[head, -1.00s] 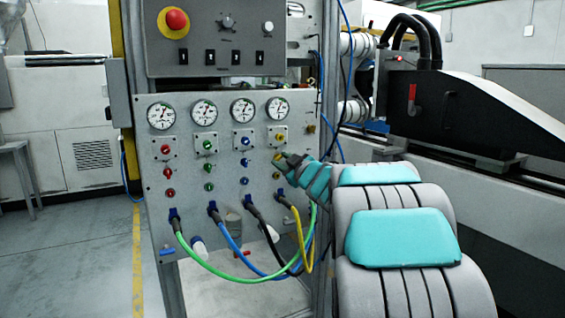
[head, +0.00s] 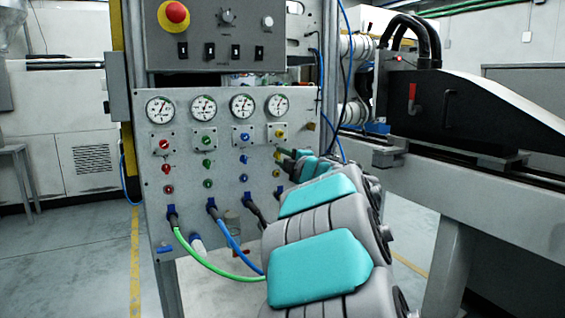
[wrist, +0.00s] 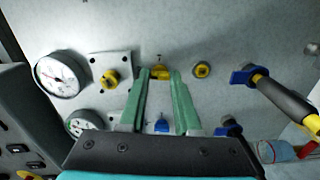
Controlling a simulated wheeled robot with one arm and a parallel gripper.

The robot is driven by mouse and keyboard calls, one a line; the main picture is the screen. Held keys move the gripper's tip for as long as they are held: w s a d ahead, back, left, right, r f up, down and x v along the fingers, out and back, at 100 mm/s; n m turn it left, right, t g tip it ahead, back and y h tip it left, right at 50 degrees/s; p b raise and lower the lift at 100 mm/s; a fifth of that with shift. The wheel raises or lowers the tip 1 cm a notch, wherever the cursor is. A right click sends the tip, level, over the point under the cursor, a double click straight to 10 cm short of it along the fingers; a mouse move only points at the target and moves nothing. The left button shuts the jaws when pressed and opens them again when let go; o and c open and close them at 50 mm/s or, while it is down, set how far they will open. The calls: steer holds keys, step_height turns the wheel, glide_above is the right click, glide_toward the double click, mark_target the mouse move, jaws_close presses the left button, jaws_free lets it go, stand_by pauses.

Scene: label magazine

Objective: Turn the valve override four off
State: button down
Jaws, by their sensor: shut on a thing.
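The panel (head: 222,160) has columns of red, green, blue and yellow controls under gauges. The small yellow valve handle (wrist: 160,71) in the fourth, rightmost column is valve override four. My gripper (wrist: 160,74) is shut on it, with one green finger on each side. In the head view my gripper (head: 284,154) meets the panel just below the yellow knob on its plate (head: 280,133). The handle is mostly hidden there by my fingers, and its exact angle is hard to read. A round yellow fitting (wrist: 202,69) lies beside the gripped handle in the wrist view.
A gauge (wrist: 61,74) and a plated yellow knob (wrist: 110,79) are close by. A blue valve (wrist: 162,124) shows between my fingers. A yellow hose (wrist: 285,101) leaves a blue connector (wrist: 245,75). Green (head: 213,265) and blue (head: 238,252) hoses hang below.

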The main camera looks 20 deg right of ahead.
steer(key=shift+n, duration=0.6)
steer(key=c, duration=0.6)
jaws_free()
steer(key=s, duration=0.8)
steer(key=shift+w+d, duration=0.1)
